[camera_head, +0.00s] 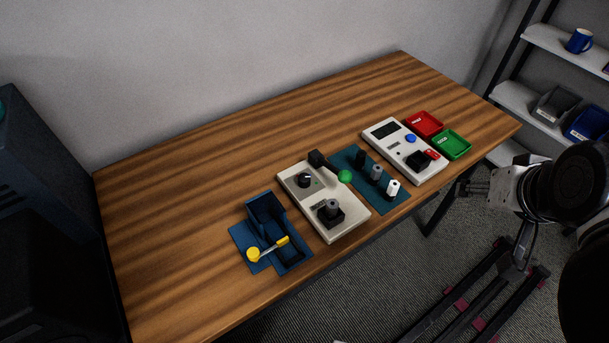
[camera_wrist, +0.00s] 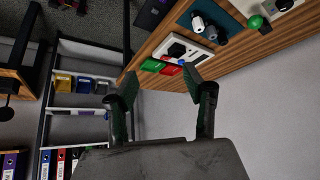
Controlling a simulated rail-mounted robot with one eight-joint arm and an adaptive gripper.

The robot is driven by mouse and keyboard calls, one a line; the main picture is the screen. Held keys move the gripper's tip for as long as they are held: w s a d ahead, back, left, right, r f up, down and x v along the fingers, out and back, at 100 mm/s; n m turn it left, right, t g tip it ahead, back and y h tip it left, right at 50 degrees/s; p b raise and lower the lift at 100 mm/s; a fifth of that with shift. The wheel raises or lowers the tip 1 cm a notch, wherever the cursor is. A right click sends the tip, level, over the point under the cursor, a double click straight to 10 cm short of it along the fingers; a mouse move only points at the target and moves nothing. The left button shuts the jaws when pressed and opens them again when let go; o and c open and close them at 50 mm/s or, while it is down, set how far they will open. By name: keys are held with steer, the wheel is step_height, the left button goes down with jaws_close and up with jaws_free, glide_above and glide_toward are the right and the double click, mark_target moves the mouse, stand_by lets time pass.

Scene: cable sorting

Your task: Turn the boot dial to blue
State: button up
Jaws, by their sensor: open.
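A beige panel (camera_head: 322,226) lies near the table's front edge. It carries a small round black knob (camera_head: 304,181), which looks like the dial, a black block holding a grey cylinder (camera_head: 333,205), and a black lever with a green ball (camera_head: 344,176). The knob's pointer and any colour marks are too small to read. My gripper (camera_head: 470,188) is off the table's right end, well apart from the panel. In the wrist view my gripper (camera_wrist: 158,88) is open with nothing between its fingers. The green ball (camera_wrist: 254,22) shows at that view's top right.
A blue fixture (camera_head: 265,213) with a yellow-ended lever stands left of the panel. A teal mat (camera_head: 352,161) with several cylinders lies right of it. Beyond are a white box (camera_head: 385,139), a red tray (camera_head: 424,123) and a green tray (camera_head: 452,144). The table's left and back are clear.

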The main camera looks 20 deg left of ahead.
steer(key=w+a+r+g, duration=0.2)
steer(key=w+a, duration=0.3)
steer(key=a, duration=0.1)
steer(key=m+g, duration=0.3)
steer(key=g, duration=0.2)
glide_above(304, 176)
step_height(304, 176, down, 9)
steer(key=shift+h, duration=0.3)
step_height(304, 176, down, 13)
steer(key=shift+b, duration=0.55)
jaws_close()
